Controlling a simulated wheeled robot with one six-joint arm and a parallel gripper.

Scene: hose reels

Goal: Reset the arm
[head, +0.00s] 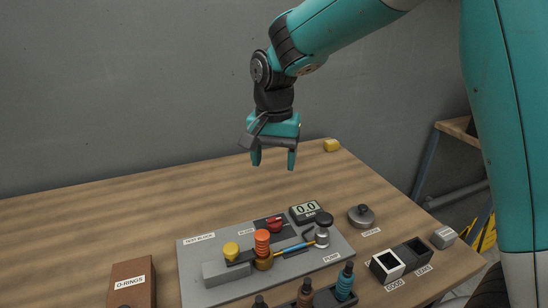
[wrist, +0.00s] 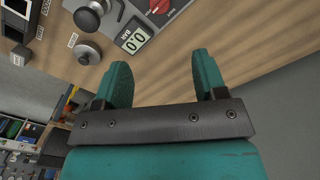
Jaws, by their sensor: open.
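My gripper (head: 273,158) hangs in the air above the back of the wooden table (head: 110,215), fingers pointing down. It is open and holds nothing. In the wrist view its two teal fingers (wrist: 160,82) stand apart with bare table between them. My teal arm reaches in from the upper right of the head view. The grey test board (head: 220,292) lies in front of the gripper, apart from it.
The board carries a display reading 0.0 (head: 305,208), an orange ribbed part (head: 262,240), a yellow knob (head: 231,250) and a pump (head: 322,235).

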